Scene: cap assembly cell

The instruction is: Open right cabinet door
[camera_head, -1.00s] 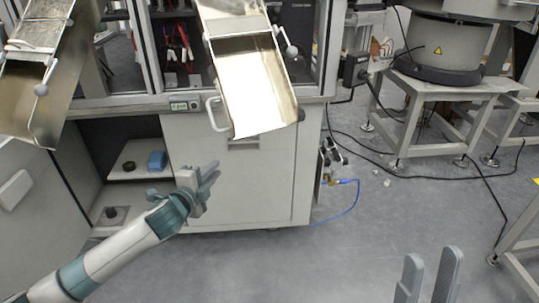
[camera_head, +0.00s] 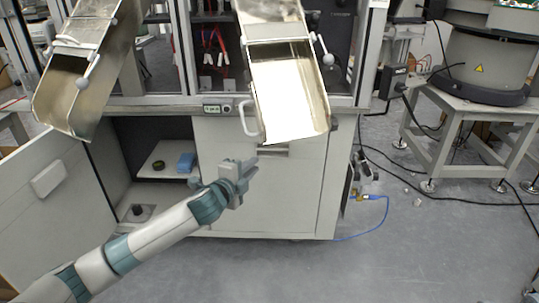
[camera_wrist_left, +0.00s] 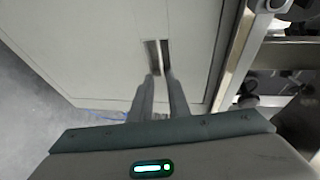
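The right cabinet door (camera_head: 285,205) is a pale grey panel, shut, under the metal chute. Its recessed handle (camera_head: 272,151) shows at the top, partly hidden by the chute; a dark slot, likely this handle (camera_wrist_left: 153,55), lies just beyond my fingertips in the left wrist view. My left gripper (camera_head: 252,170) is in front of the door's upper left part, below and left of the handle. Its two fingers (camera_wrist_left: 160,85) are apart with nothing seen between them. Whether they touch the door cannot be told. My right gripper is not in view.
The left cabinet door (camera_head: 45,215) stands open, showing shelves with a blue box (camera_head: 186,162). The metal chute (camera_head: 290,95) with its side handle overhangs the right door. A blue hose (camera_head: 375,222) lies at right. The floor (camera_head: 370,270) in front is clear.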

